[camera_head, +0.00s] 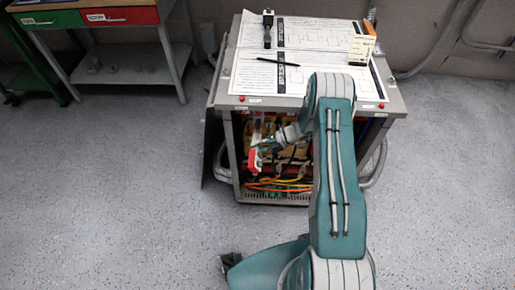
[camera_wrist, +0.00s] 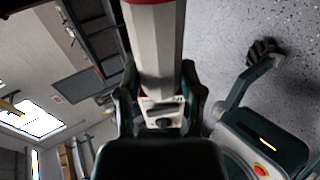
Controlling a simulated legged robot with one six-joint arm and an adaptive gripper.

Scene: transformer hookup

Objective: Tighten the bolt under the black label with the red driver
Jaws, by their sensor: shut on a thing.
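The red driver (camera_head: 254,160) is at the open front of the grey transformer cabinet (camera_head: 224,190), on its left side. In the wrist view the driver (camera_wrist: 158,45) has a pale grey body with red bands and runs up between my fingers. My gripper (camera_head: 262,147) is shut on it; in the wrist view the fingers (camera_wrist: 160,85) press on both sides. The driver's tip and its contact with any bolt cannot be made out. The bolt and black label are too small or hidden to tell; my arm covers the right part of the cabinet opening.
Orange and yellow cables (camera_head: 280,186) lie low inside the cabinet. Papers (camera_head: 305,35), a pen (camera_head: 281,61) and a small box (camera_head: 361,49) lie on its top. A workbench (camera_head: 128,58) stands at upper left. The floor left of the cabinet is clear.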

